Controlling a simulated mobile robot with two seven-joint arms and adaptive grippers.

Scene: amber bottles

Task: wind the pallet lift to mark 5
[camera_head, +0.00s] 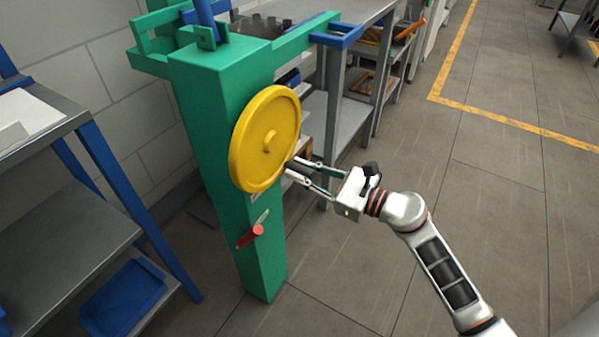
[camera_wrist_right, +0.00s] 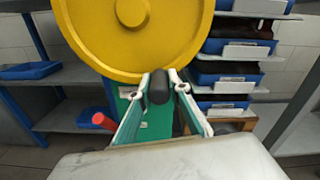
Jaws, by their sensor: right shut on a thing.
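The pallet lift is a green post (camera_head: 222,130) with a large yellow handwheel (camera_head: 262,140) on its side. A dark crank grip sticks out of the wheel near its lower right rim; in the right wrist view the grip (camera_wrist_right: 158,87) stands between my fingers. My right gripper (camera_head: 300,171) is shut on this grip. A red handle (camera_head: 250,236) projects from the post below the wheel, beside a small pale plate (camera_head: 262,217). No mark number is readable. A green and blue frame (camera_head: 290,40) tops the post, with dark bottles by it. My left gripper is not in view.
A grey shelf rack (camera_head: 70,240) with blue legs and a blue tray (camera_head: 125,298) stands left of the post. A metal bench (camera_head: 350,12) with shelves is behind it. The floor (camera_head: 480,190) on the right is clear, with yellow lines.

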